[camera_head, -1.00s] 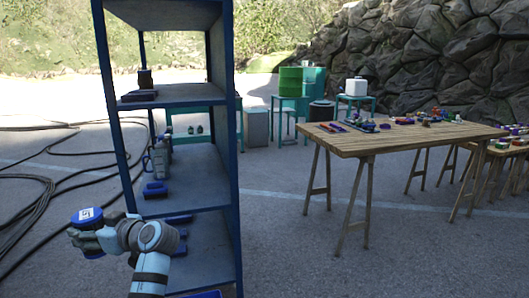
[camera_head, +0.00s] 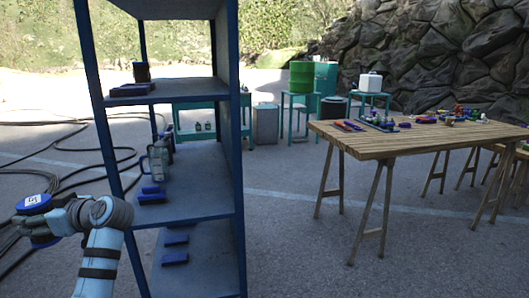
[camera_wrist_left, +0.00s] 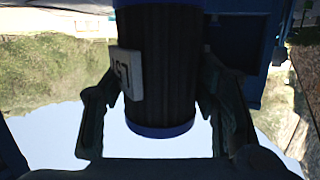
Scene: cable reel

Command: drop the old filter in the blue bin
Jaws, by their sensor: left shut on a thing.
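My left gripper (camera_head: 40,226) is shut on the old filter (camera_head: 33,203), at the lower left of the head view, left of the shelf rack. The filter's round blue end with a white label faces up there. In the left wrist view the filter (camera_wrist_left: 158,70) is a dark ribbed cylinder with a blue rim and a white tag, between the two fingers. I cannot make out a blue bin in either view. My right gripper is not in view.
A blue-framed shelf rack (camera_head: 190,185) stands close beside my left arm, with small blue items and a grey jug-like thing (camera_head: 157,160). A wooden table (camera_head: 400,145) with many small parts stands right. Black cables (camera_head: 60,180) lie on the ground at left. Open paving lies between rack and table.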

